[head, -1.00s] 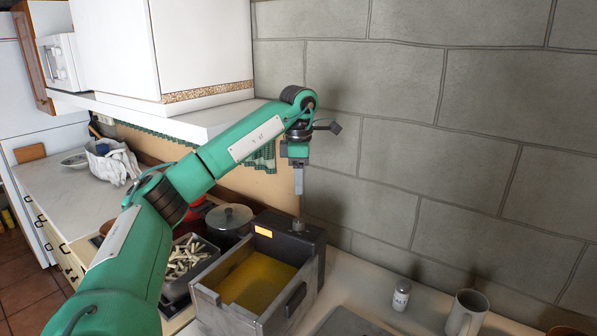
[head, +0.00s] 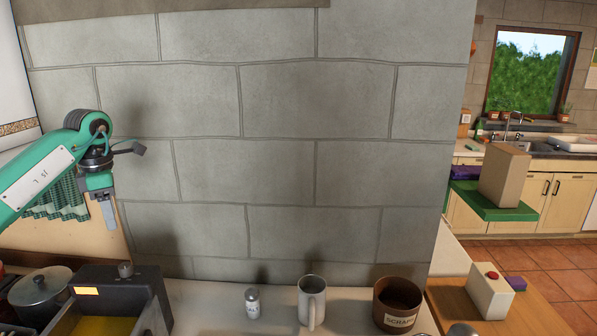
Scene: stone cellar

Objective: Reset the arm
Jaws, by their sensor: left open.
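My left arm comes in from the left edge in the head view, green with a pale label plate. Its gripper (head: 107,213) points down, open and empty. It hangs in front of the stone wall, above and apart from the dark fryer-like box (head: 122,282) with a knob and an orange display. My right gripper is not in view.
On the counter stand a small white shaker (head: 252,303), a grey mug (head: 312,300) and a brown pot labelled SCRAPS (head: 397,305). A lidded pot (head: 40,288) is at left. A box with a red button (head: 490,291) stands at right. The stone wall (head: 280,120) closes the back.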

